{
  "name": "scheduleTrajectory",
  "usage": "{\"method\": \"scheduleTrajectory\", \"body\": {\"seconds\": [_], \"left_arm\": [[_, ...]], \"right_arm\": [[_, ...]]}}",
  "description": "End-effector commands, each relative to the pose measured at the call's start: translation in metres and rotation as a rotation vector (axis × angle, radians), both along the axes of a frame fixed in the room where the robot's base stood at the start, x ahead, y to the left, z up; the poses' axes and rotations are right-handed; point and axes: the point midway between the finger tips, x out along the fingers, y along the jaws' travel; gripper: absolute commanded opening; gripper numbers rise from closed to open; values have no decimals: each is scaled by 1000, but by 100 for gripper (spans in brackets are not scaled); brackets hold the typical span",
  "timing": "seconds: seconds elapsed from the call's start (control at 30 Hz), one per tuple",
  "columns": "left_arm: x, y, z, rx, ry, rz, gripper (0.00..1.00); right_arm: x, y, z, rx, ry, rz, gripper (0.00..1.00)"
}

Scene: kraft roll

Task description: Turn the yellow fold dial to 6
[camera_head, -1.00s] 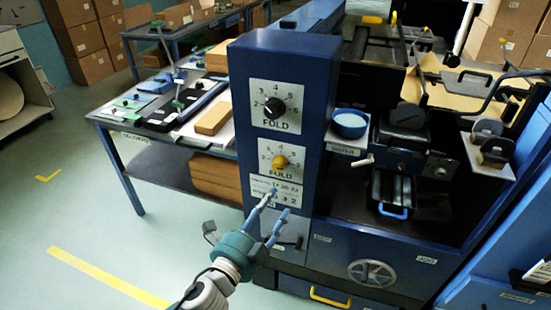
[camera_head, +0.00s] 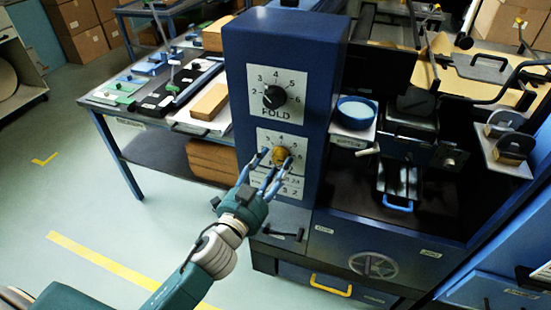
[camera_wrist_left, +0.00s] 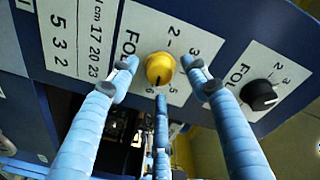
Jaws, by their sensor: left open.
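The yellow fold dial (camera_head: 281,156) sits on the lower white plate of the blue column, partly covered by my fingers. It shows clearly in the left wrist view (camera_wrist_left: 159,66), with a small dark mark on its lower side; I cannot tell exactly which number it points at. My left gripper (camera_head: 273,166) is open in front of it. In the left wrist view, two blue fingers (camera_wrist_left: 163,77) stand on either side of the dial with gaps, and a third finger comes up below it. My right gripper is not in view.
A black fold dial (camera_head: 273,97) sits on the plate above, and also shows in the left wrist view (camera_wrist_left: 258,95). A blue bowl (camera_head: 357,112) stands right of the column. A small dark lever (camera_head: 283,234) is below the plates. The floor at left is clear.

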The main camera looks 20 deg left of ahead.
Motion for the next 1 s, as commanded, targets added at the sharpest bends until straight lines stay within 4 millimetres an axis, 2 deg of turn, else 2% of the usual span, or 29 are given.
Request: {"method": "scheduleTrajectory", "body": {"seconds": [0.13,0.47,0.6,0.7,1.0], "left_arm": [[13,-2,1,1,-2,0,48],[16,-2,-1,1,0,0,48],[16,-2,0,1,0,0,20],[16,-2,0,1,0,0,3],[17,-3,2,103,-4,0,3]], "right_arm": [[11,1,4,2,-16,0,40],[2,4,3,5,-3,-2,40],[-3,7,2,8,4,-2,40],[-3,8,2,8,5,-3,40],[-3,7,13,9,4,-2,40]]}}
